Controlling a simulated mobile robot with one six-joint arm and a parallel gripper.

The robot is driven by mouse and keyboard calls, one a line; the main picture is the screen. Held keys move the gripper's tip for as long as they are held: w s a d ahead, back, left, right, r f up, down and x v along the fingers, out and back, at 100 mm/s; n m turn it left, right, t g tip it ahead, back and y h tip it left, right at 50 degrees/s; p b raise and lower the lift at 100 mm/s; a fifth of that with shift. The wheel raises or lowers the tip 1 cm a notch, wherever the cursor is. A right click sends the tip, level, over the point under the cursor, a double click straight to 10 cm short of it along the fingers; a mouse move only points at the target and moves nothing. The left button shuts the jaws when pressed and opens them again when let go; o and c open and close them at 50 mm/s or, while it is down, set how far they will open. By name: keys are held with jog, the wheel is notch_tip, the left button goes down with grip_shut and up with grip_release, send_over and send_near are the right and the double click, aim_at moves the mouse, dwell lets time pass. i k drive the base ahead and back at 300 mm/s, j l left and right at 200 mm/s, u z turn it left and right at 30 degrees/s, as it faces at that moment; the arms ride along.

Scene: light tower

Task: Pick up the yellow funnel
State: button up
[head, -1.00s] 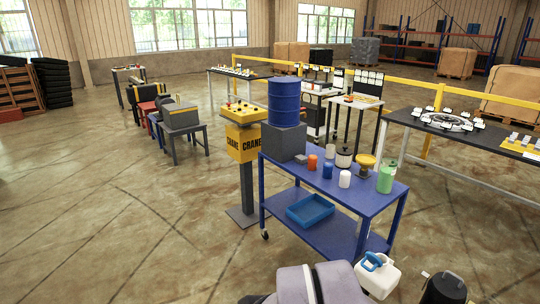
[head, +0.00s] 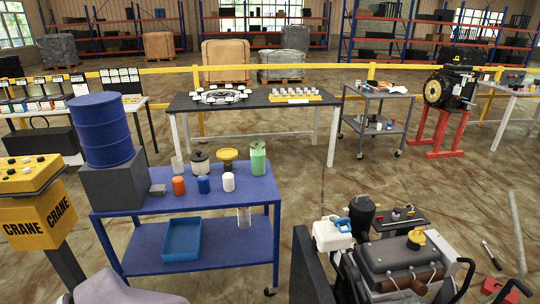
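A yellow, wide-topped thing that looks like the funnel (head: 227,154) stands towards the back of the blue cart's top (head: 262,192) in the head view. It narrows downward onto a darker, brownish lower part, too small to make out well. It stands between a dark-lidded jar (head: 199,163) on its left and a green bottle (head: 258,158) on its right, apart from both. My gripper is not in view.
An orange can (head: 178,186), a blue can (head: 203,185) and a white can (head: 228,182) stand in front of it. A yellow crane post (head: 38,218) stands left; a generator-like machine (head: 400,265) stands front right.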

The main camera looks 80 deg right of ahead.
aim_at(227, 155)
jog(key=i+l+z, duration=0.2)
jog(key=z, duration=0.2)
jog(key=i+l+z, duration=0.1)
jog(key=i+z, duration=0.15)
jog(key=z, duration=0.2)
jog(key=i+z, duration=0.2)
jog(key=z, duration=0.2)
jog(key=i+z, duration=0.25)
jog(key=z, duration=0.15)
jog(key=i+j+z, duration=0.15)
jog(key=z, duration=0.25)
jog(key=i+l+u, duration=0.7)
jog(key=l+u, duration=0.15)
jog(key=l, duration=0.25)
